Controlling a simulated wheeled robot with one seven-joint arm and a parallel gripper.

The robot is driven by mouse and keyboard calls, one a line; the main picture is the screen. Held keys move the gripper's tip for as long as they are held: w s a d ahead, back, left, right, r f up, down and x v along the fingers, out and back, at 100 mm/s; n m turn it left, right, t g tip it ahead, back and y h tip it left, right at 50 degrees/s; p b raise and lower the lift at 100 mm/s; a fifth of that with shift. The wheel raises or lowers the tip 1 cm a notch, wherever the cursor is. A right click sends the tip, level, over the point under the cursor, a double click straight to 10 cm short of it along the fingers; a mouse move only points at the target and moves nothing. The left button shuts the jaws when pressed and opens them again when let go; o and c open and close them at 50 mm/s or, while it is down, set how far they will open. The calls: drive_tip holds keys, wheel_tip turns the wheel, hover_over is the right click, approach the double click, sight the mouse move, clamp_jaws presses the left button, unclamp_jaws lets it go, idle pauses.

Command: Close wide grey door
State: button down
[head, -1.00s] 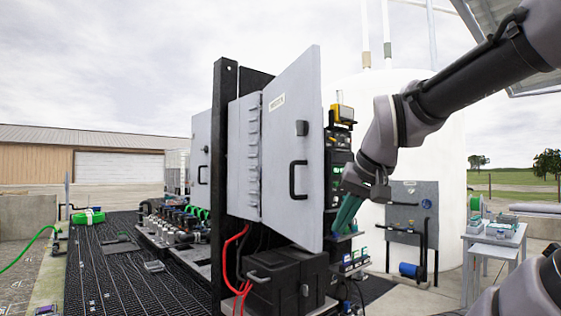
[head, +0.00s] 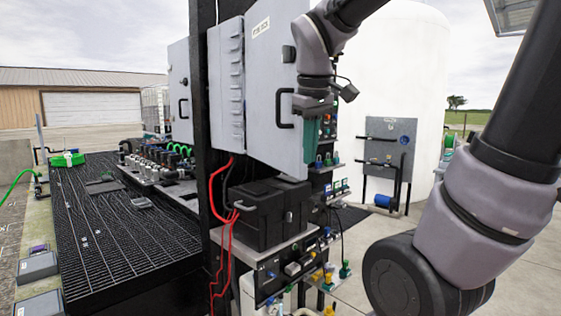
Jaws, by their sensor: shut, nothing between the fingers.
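The wide grey door (head: 262,75) stands open in the middle of the head view. Its flat outer face, with a black handle and a small label, is turned to me. The fingers are shut and empty and overlap the edge in the picture. I cannot tell whether they touch it. The inside of the cabinet is mostly hidden behind the door and my arm.
A black box (head: 262,212) sits just below the door, with red cables (head: 222,190) at its left. Another grey door (head: 180,95) is behind the black post (head: 199,130). A white tank (head: 395,80) stands behind. Bare concrete lies at the lower right.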

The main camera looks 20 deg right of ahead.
drive_tip(key=w+a+f+n+g+h, duration=0.1)
drive_tip(key=w+a+n+h, duration=0.8)
drive_tip(key=a+n, duration=0.55)
drive_tip(key=w+d+f, duration=0.1)
drive_tip(key=d+f, duration=0.2)
drive_tip(key=d, duration=0.3)
drive_tip(key=w+d+f+n, duration=0.1)
drive_tip(key=w+d+f, duration=0.1)
drive_tip(key=d, duration=0.4)
drive_tip(key=shift+w+f+y, duration=0.25)
drive_tip(key=shift+f+y, duration=0.15)
drive_tip(key=shift+f, duration=0.5)
